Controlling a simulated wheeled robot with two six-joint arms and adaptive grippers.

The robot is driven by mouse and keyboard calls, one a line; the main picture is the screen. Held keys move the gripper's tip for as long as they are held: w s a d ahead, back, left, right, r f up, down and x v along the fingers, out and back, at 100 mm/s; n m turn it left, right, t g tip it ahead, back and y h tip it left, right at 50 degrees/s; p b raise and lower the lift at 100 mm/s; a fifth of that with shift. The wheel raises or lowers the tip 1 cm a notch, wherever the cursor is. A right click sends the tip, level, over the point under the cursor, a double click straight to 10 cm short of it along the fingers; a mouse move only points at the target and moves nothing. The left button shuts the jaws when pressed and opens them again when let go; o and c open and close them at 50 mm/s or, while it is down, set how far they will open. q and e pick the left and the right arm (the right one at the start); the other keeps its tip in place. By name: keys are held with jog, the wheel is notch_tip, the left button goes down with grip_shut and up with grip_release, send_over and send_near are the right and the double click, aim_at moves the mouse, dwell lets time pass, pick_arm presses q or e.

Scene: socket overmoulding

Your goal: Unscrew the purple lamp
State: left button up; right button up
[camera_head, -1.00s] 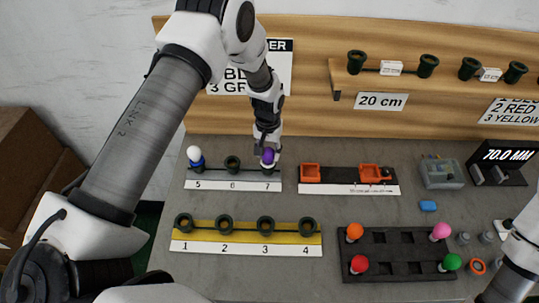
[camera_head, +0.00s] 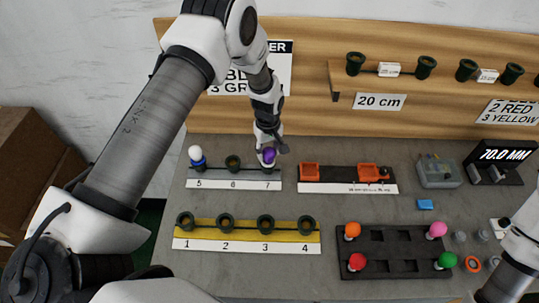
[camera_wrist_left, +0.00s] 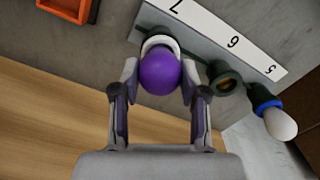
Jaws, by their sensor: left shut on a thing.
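The purple lamp (camera_head: 269,156) sits at position 7 at the right end of the grey strip (camera_head: 232,185). In the left wrist view the purple lamp (camera_wrist_left: 160,71) is a round bulb with a pale ring at its base. My left gripper (camera_head: 268,150) comes down on it from behind. In the wrist view its two fingers (camera_wrist_left: 160,82) are shut on opposite sides of the bulb. The lamp's lower end and the socket under it are mostly hidden. My right gripper is out of view; only part of that arm shows at the right edge.
Beside it are an empty socket (camera_head: 233,162) at 6 and a white lamp with a blue collar (camera_head: 196,157) at 5. A yellow strip (camera_head: 245,234) with empty sockets lies in front. A black tray (camera_head: 397,252) holds coloured lamps. The wooden back panel (camera_head: 310,120) stands close behind.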

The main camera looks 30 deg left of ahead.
pick_arm(q)
jog(key=shift+n, duration=0.6)
jog(key=n+p, duration=0.1)
jog(key=n, duration=0.1)
jog(key=shift+r+n, duration=0.15)
jog(key=shift+n, duration=1.15)
jog(key=o, duration=1)
